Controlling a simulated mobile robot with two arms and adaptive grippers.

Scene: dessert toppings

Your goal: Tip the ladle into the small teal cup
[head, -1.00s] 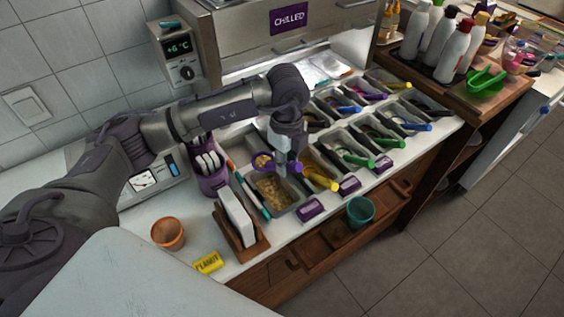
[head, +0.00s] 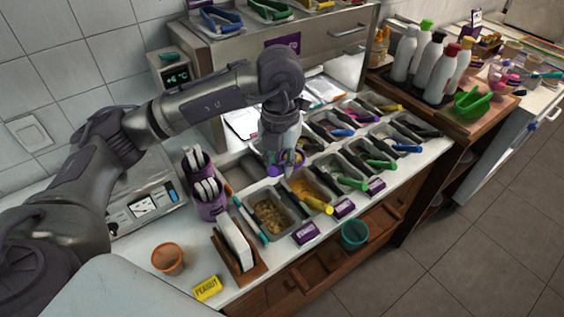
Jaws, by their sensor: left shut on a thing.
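My left gripper (head: 284,158) points down over the back of the topping trays, shut on the purple ladle (head: 291,161). Only part of the ladle shows around the fingers. I cannot tell how it is tilted or what is in its bowl. The small teal cup (head: 354,236) stands upright at the front, below the counter edge, on the wooden ledge. It is to the right of and nearer than the gripper, well apart from the ladle. My right gripper is not in view.
Several topping trays with coloured-handled utensils fill the counter, including a tray of tan pieces (head: 270,216). An orange cup (head: 168,258), a yellow peanut label (head: 207,288) and a wooden holder (head: 262,268) stand at the front left. Bottles (head: 432,58) stand at the back right.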

